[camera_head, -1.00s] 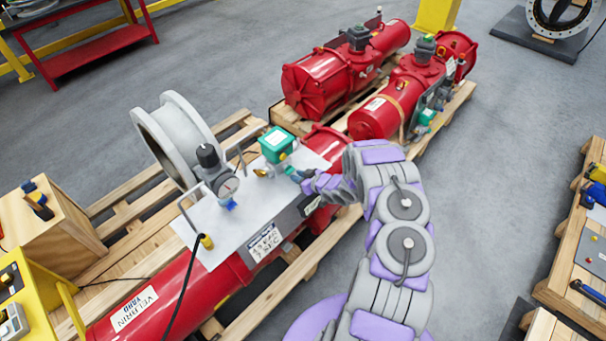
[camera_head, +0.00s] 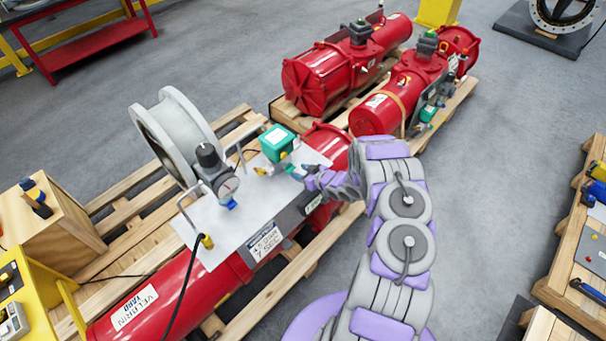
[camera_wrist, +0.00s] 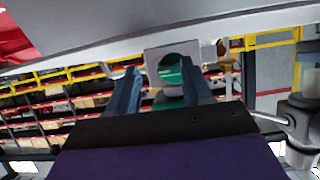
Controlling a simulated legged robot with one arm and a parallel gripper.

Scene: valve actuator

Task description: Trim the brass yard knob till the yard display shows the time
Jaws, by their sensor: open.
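The red cylinder labelled VELDRIN YARD (camera_head: 135,306) lies on a wooden pallet. A small brass-coloured piece (camera_head: 263,171), likely the knob, sits on its pale top plate, left of and below a green box (camera_head: 276,143). A white panel (camera_head: 265,241) on the plate's front side carries dark text; the last line seems to read "7 SEC", too small to be sure. My gripper (camera_head: 303,173) is right of the brass piece, apart from it. In the wrist view my gripper (camera_wrist: 160,72) is open, with a grey holed part showing green between its fingers.
A gauge (camera_head: 228,185) with a dark-topped regulator and a bent metal handle stand left of the brass piece. A large grey flanged ring (camera_head: 172,130) stands behind. Two more red actuators (camera_head: 335,75) lie on another pallet behind.

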